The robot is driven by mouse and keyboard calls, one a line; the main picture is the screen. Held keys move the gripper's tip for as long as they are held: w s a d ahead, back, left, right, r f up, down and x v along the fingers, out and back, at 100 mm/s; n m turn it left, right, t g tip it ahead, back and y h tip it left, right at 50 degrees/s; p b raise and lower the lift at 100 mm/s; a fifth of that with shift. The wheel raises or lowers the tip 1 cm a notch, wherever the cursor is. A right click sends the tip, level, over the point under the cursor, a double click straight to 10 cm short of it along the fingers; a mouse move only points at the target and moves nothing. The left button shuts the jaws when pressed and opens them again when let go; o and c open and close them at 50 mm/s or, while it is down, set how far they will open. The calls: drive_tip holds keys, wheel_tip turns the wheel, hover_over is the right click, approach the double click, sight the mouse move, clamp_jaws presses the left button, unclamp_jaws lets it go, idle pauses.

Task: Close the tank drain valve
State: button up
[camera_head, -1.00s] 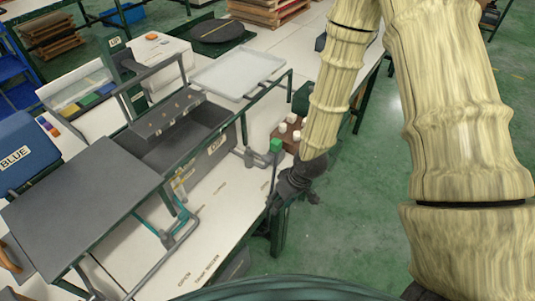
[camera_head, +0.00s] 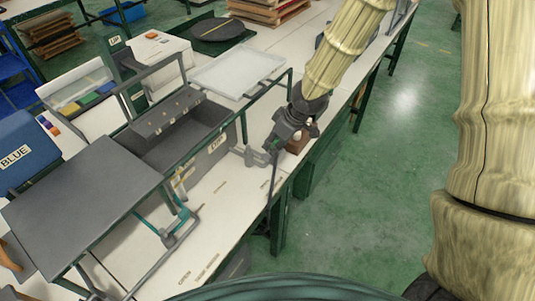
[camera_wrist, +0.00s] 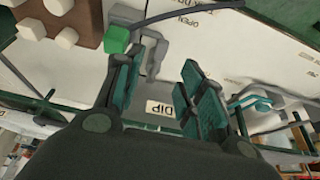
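The tank drain fitting has grey pipework (camera_head: 250,156) at the right end of the grey dip tank (camera_head: 200,139); the pipework shows in the wrist view (camera_wrist: 155,50). A green block (camera_wrist: 116,40) and a long thin dark bar (camera_wrist: 185,15) are beside it. In the head view, the bar (camera_head: 271,180) runs toward the front of the table. My gripper (camera_wrist: 165,88) is open, with nothing between its fingers. The green block is beyond the left finger, apart from it as far as I can tell. In the head view, my gripper (camera_head: 279,143) largely covers the block.
A brown block with white knobs (camera_wrist: 80,18) sits beside the green block, partly hidden behind my gripper in the head view. Printed labels, one reading OPEN (camera_head: 184,278), mark the white tabletop. A dark green frame rail (camera_head: 265,95) and a clear tray (camera_head: 237,72) are behind.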

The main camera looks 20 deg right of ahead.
sight(267, 156)
drive_tip(key=shift+p+x, duration=0.4)
drive_tip(key=shift+x, duration=3.75)
clamp_jaws()
